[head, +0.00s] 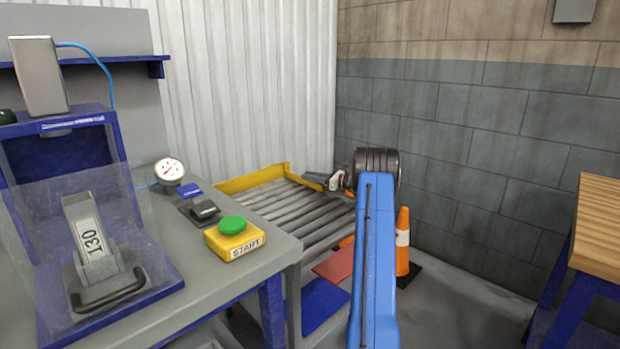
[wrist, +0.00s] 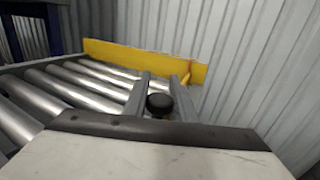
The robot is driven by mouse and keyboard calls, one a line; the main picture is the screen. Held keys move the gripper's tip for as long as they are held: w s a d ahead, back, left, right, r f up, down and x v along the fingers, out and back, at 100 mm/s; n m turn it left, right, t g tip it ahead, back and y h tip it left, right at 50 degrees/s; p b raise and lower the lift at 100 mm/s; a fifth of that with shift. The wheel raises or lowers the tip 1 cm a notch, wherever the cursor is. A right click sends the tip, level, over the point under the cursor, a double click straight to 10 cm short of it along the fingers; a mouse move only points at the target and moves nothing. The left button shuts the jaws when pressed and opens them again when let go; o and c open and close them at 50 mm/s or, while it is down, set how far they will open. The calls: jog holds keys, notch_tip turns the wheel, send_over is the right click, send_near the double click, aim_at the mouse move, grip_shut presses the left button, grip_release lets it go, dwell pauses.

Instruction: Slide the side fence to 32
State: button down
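A yellow board (head: 250,179) runs along the back of the roller table (head: 312,230), with a shorter yellow piece meeting it at the far corner. I cannot tell which part is the side fence. In the wrist view a yellow board (wrist: 140,60) stands upright beyond the rollers, with a short yellow bar near its right end. My gripper (wrist: 162,80) has its two grey fingers apart, pointing toward that board. A round black knob (wrist: 158,104) shows between the fingers; I cannot tell whether they touch it. My gripper (head: 328,183) is small in the head view. No scale or number 32 is readable.
A grey bench at left holds a yellow START box with a green button (head: 232,224), a dial gauge (head: 169,171) and a guarded press marked 130. An orange cone (head: 403,242) stands right of my arm. A corrugated wall lies close behind the rollers.

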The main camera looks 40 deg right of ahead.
jog(key=a, duration=0.8)
jog(key=shift+s, duration=0.3)
jog(key=c, duration=1.5)
grip_release()
jog(key=v, duration=1.7)
jog(key=shift+s, duration=0.2)
jog(key=shift+d, duration=0.1)
jog(key=shift+s, duration=0.1)
